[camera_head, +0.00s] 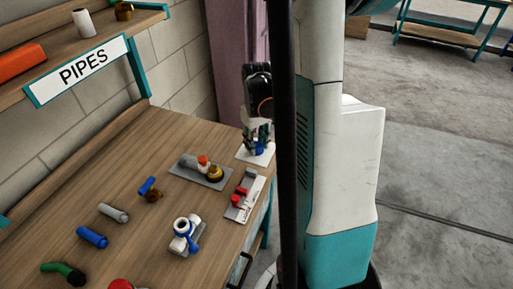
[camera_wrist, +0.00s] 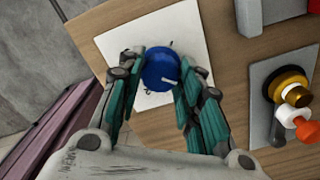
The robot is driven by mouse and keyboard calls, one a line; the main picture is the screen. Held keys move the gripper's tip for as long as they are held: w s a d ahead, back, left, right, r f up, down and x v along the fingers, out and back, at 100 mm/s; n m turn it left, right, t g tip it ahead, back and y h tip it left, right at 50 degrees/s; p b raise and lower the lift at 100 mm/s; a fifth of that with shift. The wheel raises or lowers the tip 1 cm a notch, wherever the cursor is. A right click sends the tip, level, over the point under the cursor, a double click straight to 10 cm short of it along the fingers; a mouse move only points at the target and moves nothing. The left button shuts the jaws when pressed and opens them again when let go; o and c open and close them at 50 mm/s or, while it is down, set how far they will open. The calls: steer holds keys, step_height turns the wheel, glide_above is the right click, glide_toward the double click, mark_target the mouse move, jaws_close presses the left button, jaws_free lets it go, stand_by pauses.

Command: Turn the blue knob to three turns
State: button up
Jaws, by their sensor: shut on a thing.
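In the head view the knob (camera_head: 259,149) shows small at the bench's far right corner, partly hidden by the fingers. My gripper (camera_wrist: 160,80) comes down over the plate, with its teal-padded fingers on either side of the knob, shut on it. In the head view my gripper (camera_head: 258,140) stands above the plate.
A grey plate with orange and brass fittings (camera_head: 205,170) and a red-handled piece on a white plate (camera_head: 241,197) are close by. A white valve with blue parts (camera_head: 185,235) and several loose pipes lie nearer. A shelf labelled PIPES (camera_head: 82,72) is at upper left.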

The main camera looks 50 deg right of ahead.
steer(key=shift+m, duration=1.4)
steer(key=shift+m, duration=1)
steer(key=shift+m+b, duration=0.3)
steer(key=shift+m, duration=0.7)
steer(key=shift+m, duration=2)
